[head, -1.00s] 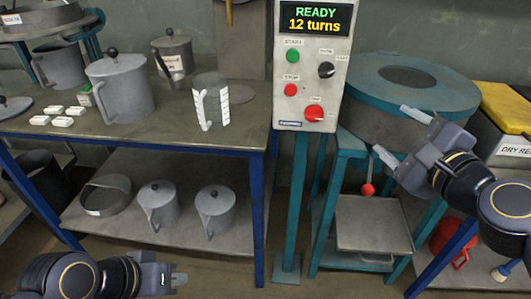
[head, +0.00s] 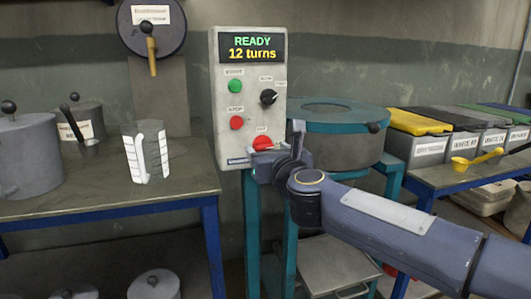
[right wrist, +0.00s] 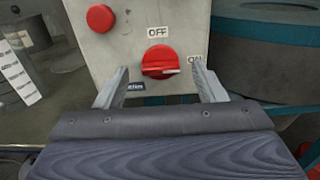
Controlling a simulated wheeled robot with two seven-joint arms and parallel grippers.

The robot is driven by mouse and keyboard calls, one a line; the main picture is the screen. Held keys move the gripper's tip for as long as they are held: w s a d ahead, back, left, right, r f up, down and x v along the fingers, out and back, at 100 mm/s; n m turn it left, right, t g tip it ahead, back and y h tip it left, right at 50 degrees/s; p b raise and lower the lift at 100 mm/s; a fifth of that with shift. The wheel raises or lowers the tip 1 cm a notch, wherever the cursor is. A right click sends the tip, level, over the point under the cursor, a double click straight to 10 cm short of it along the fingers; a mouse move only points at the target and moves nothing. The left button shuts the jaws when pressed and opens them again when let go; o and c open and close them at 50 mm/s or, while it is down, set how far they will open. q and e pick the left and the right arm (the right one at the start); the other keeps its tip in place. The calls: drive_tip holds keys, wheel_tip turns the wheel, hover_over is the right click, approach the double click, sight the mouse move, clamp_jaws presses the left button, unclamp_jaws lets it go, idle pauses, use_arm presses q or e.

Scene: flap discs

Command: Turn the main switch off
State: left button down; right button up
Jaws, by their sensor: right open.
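The main switch is a red rotary knob (head: 263,144) low on the grey control panel (head: 222,100). The right wrist view shows the knob (right wrist: 158,62) close up, with OFF printed above it and ON to its right. Its pale pointer mark points right, toward ON. My right gripper (head: 272,160) is at the lower part of the panel. In the right wrist view its open fingers (right wrist: 160,82) stand to either side of the knob, with nothing held. In the head view the gripper partly covers the panel's lower edge. My left gripper is out of view.
A green button (head: 235,86), a red stop button (head: 237,123) and a black selector (head: 269,97) sit above the switch. The display (head: 252,48) reads READY, 12 turns. A teal-rimmed round machine (head: 345,115) stands right of the panel, a bench (head: 100,205) left.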

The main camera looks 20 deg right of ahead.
drive_tip(key=shift+w, duration=0.75)
drive_tip(key=c, duration=1)
